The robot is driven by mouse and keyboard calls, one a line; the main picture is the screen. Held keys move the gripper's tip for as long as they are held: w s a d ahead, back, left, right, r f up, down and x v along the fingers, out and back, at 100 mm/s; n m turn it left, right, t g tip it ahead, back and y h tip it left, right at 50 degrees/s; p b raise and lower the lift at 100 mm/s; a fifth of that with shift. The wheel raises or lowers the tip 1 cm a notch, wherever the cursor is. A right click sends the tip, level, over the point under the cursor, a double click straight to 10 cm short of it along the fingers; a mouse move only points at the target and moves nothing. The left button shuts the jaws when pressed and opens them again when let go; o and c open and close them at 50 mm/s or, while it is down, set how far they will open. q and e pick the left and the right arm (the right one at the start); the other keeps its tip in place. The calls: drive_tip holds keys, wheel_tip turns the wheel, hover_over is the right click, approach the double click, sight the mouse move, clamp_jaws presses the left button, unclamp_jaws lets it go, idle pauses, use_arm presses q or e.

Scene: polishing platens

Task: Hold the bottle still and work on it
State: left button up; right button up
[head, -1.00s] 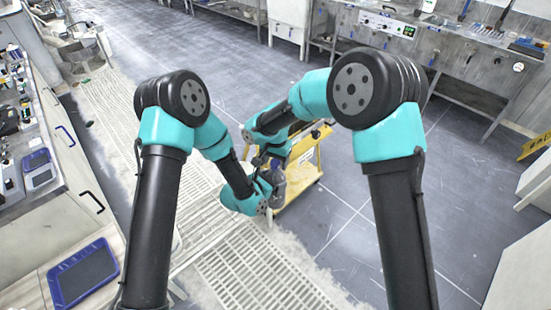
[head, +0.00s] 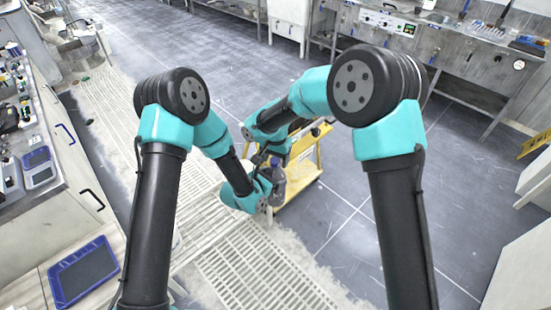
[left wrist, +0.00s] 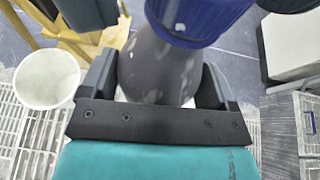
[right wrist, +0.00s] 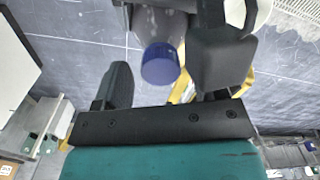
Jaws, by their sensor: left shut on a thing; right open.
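The bottle (left wrist: 158,68) has a grey, see-through body and a blue cap (left wrist: 200,15). My left gripper (left wrist: 165,80) is shut on its body, one finger on each side. In the right wrist view the blue cap (right wrist: 160,64) lies between the spread fingers of my right gripper (right wrist: 165,78), which is open. I see no finger of it touching the cap. In the head view both grippers are close together at the centre, and the arms and their small size there hide most of the bottle.
A yellow cart (head: 300,183) stands just beyond the grippers. A white round container (left wrist: 47,80) is beside the left gripper. A cluttered counter (head: 75,190) runs along the left, with a blue-rimmed tray (head: 84,272) near the front. Open grey floor lies to the right.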

drive_tip(key=shift+r, duration=0.1)
drive_tip(key=shift+r, duration=2.2)
drive_tip(key=shift+c, duration=0.4)
wheel_tip(320, 180, up, 4)
drive_tip(key=shift+f, duration=0.25)
drive_tip(key=shift+f, duration=0.15)
drive_tip(key=shift+f, duration=3.9)
drive_tip(key=shift+c, duration=0.2)
